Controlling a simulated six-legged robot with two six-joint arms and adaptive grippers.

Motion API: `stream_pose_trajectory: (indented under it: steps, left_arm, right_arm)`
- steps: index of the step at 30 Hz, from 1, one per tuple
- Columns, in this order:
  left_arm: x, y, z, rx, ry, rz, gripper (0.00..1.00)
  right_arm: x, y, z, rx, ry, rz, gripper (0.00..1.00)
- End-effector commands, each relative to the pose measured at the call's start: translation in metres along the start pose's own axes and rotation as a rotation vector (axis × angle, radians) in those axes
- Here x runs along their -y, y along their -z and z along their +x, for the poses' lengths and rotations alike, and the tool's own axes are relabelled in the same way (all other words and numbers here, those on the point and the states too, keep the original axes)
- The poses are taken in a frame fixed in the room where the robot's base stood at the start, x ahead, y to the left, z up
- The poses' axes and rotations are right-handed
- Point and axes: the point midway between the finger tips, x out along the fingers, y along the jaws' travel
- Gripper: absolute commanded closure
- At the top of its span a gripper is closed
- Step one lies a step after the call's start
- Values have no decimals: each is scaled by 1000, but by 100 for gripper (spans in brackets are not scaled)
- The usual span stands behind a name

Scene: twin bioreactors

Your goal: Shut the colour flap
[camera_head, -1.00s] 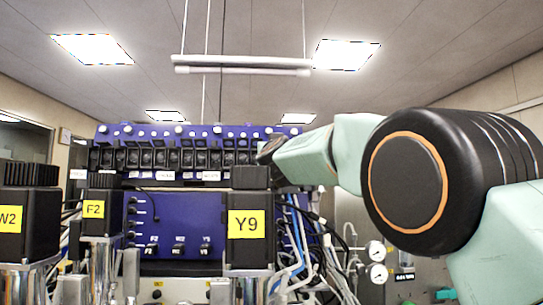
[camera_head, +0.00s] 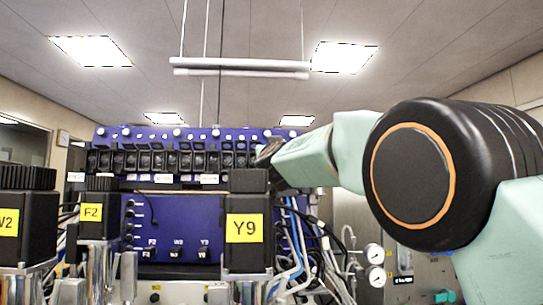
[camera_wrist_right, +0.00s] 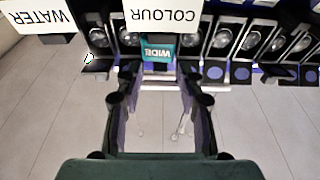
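The upside-down COLOUR label (camera_wrist_right: 162,17) shows in the right wrist view, with a teal tag reading WIDE (camera_wrist_right: 158,50) below it in the picture. The pump at this label lies between the fingers of my right gripper (camera_wrist_right: 158,85). The gripper is open, with one finger on each side and nothing clearly held. I cannot tell the colour flap apart clearly, nor whether the fingers touch it. In the head view my right arm reaches to the right end of the pump row (camera_head: 172,160), and its gripper is largely hidden there. My left gripper is not in view.
Neighbouring pumps (camera_wrist_right: 250,42) with round silver heads stand close on both sides. Black motor blocks labelled Y9 (camera_head: 246,228) and F2 (camera_head: 97,225) stand in front of the blue cabinet. Cables (camera_head: 295,245) and gauges (camera_head: 375,265) are at the right.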

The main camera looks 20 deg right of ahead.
Motion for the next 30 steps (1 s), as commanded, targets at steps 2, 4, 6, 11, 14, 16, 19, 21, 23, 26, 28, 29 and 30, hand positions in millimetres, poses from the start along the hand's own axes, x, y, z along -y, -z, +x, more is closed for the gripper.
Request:
stream_pose_trajectory:
  steps: [2,4,6,11,14,16,19,21,23,26,28,29,30]
  left_arm:
    - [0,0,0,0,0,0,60]
    - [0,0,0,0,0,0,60]
    - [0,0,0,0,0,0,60]
    - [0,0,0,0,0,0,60]
    - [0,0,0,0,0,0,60]
    - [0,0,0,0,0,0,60]
    - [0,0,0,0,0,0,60]
    - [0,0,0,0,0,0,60]
    - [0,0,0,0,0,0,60]
    - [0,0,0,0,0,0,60]
    - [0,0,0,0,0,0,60]
    - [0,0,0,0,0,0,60]
    - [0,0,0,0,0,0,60]
  right_arm:
    - [0,1,-7,-1,0,-1,62]
    - [0,1,-14,0,1,-2,62]
    - [1,1,-22,-1,2,-2,62]
    - [0,1,-40,-1,1,-2,62]
    - [0,1,-50,-1,2,-1,62]
    - [1,0,-56,-1,2,-2,62]
    - [0,0,-63,-1,1,-1,62]
    - [0,0,-66,-1,1,0,62]
    - [0,0,-67,-1,1,0,62]
    - [0,0,-68,-2,1,0,62]
    - [0,0,-68,-2,1,1,62]
    - [0,0,-68,-2,1,1,62]
    - [0,0,-68,-2,1,1,62]
